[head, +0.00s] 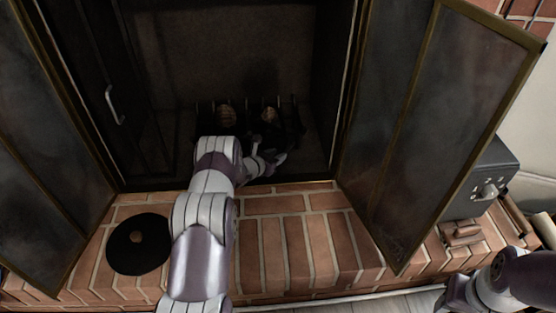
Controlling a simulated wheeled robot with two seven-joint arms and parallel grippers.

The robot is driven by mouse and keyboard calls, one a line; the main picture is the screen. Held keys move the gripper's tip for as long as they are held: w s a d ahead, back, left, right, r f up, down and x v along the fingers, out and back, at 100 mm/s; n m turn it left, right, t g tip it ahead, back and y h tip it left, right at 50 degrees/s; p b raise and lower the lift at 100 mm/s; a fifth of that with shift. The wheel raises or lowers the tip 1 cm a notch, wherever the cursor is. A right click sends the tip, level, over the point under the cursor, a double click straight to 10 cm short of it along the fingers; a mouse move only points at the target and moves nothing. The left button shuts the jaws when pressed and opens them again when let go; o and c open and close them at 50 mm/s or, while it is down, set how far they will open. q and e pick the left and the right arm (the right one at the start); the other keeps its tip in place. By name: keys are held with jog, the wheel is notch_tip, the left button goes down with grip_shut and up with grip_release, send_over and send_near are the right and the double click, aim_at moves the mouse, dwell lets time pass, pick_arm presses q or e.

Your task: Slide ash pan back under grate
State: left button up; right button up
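My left arm reaches over the brick hearth into the firebox. My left gripper (270,155) is low at the front of the grate, close to it or touching. Its fingers are small and dark against the shadow, so I cannot tell how wide they are or whether they hold anything. I cannot make out the ash pan; the dark area below the grate is partly hidden by my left arm. My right gripper does not show; only part of the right arm does.
Glass doors stand open at the left (45,150) and right (435,110). A black disc with a brown knob (125,258) lies on the brick hearth (300,240), left of my arm. A dark grey box (485,175) stands behind the right door. The hearth's middle right is clear.

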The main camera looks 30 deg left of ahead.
pick_arm(q)
jog(key=shift+w+d+f, duration=0.1)
jog(key=shift+w+f, duration=0.25)
jog(key=shift+w, duration=0.3)
jog(key=shift+w+r, duration=0.1)
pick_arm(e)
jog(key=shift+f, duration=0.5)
pick_arm(q)
grip_shut()
